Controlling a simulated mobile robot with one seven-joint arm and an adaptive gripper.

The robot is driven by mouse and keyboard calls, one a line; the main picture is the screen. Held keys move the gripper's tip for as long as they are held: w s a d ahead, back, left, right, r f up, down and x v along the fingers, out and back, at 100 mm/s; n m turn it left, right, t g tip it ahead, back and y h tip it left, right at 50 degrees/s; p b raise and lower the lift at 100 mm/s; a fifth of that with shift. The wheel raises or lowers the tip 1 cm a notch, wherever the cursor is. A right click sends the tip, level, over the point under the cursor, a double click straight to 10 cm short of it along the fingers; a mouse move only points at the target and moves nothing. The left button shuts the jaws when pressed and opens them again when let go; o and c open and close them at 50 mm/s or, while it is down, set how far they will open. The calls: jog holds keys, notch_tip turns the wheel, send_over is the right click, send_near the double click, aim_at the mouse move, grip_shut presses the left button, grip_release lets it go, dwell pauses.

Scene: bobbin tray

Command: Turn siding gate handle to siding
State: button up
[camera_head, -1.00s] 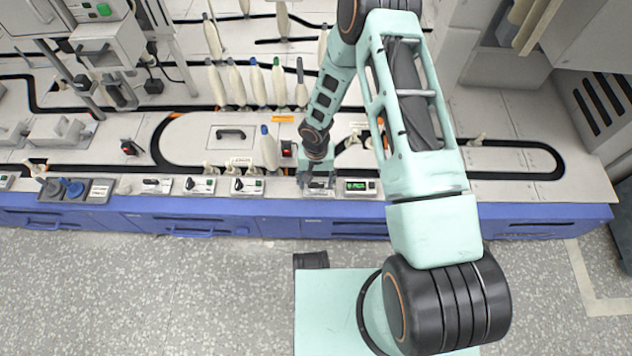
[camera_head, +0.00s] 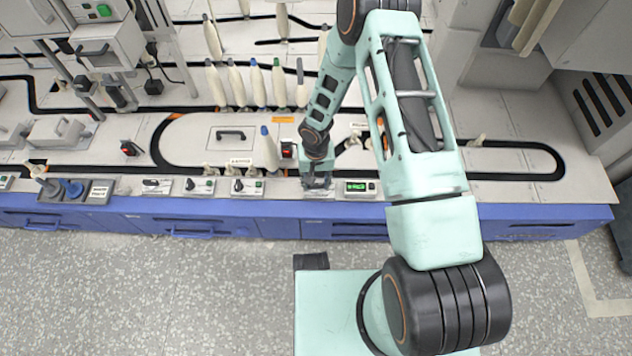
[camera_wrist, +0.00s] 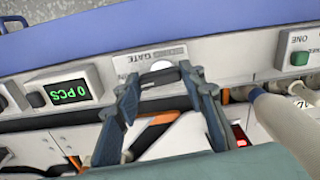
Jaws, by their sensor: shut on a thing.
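The siding gate handle (camera_wrist: 159,76) is a dark bar on a pale panel marked GATE (camera_wrist: 133,62), seen upside down in the wrist view. My gripper (camera_wrist: 161,73) has one finger at each end of the bar and is shut on it. The bar lies roughly across the panel, slightly tilted in the picture. In the head view my gripper (camera_head: 317,183) is down at the gate panel (camera_head: 319,194) on the bench's front edge and hides the handle. I cannot read which marked position the handle points to.
A green "0 PCS" display (camera_head: 357,187) stands just right of the gate panel. Switch boxes (camera_head: 248,187) line the edge to the left. A pale bobbin (camera_head: 269,150) with a blue tip stands close behind, left of my gripper. Several bobbins stand farther back.

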jog(key=n, duration=0.6)
jog(key=shift+w+b, duration=0.1)
jog(key=shift+b, duration=0.25)
jog(key=n, duration=0.4)
jog(key=shift+a+n, duration=0.1)
jog(key=shift+n, duration=0.3)
jog(key=o, duration=1.2)
jog(key=shift+c, duration=0.2)
jog(key=shift+r, duration=0.1)
notch_tip(320, 180, up, 12)
